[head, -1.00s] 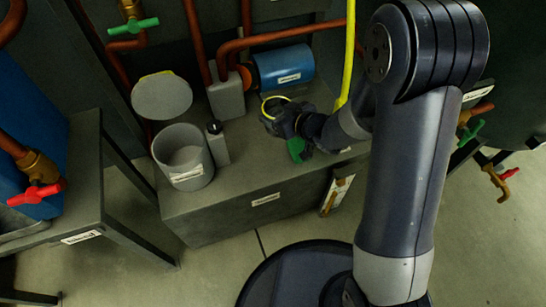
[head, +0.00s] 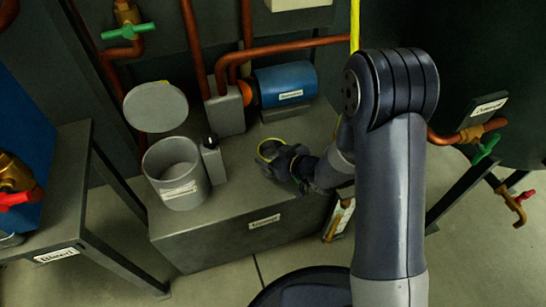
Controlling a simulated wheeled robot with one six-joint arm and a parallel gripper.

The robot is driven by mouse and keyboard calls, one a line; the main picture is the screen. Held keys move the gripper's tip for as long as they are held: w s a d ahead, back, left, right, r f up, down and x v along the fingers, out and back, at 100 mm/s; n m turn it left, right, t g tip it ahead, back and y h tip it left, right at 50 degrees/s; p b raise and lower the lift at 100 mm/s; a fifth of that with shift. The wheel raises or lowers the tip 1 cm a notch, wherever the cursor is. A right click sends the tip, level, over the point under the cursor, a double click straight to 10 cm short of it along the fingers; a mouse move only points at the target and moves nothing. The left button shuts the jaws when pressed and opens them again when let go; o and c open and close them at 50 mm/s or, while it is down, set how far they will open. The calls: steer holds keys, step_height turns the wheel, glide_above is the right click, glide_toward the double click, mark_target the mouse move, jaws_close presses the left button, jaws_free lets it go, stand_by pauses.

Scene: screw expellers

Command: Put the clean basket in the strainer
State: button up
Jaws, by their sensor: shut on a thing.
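A round thing with a yellow rim, which looks like the basket (head: 265,146), is at the tip of my gripper (head: 278,157). My gripper is shut on it, and its dark fingers hide most of its body. It is above the grey bench top, to the right of an open grey cylinder that looks like the strainer (head: 178,177). The cylinder stands upright with a white label on its front. Its round grey lid (head: 155,107) is raised behind the opening. The basket is apart from the cylinder.
A small grey box with a black knob (head: 213,161) stands between the cylinder and my gripper. Behind are a blue motor (head: 285,86), a grey housing (head: 227,112) and copper pipes (head: 308,45). The front of the grey bench (head: 250,205) is clear.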

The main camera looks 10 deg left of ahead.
steer(key=shift+f, duration=0.2)
steer(key=o, duration=1)
steer(key=shift+r, duration=0.1)
steer(key=shift+o, duration=0.2)
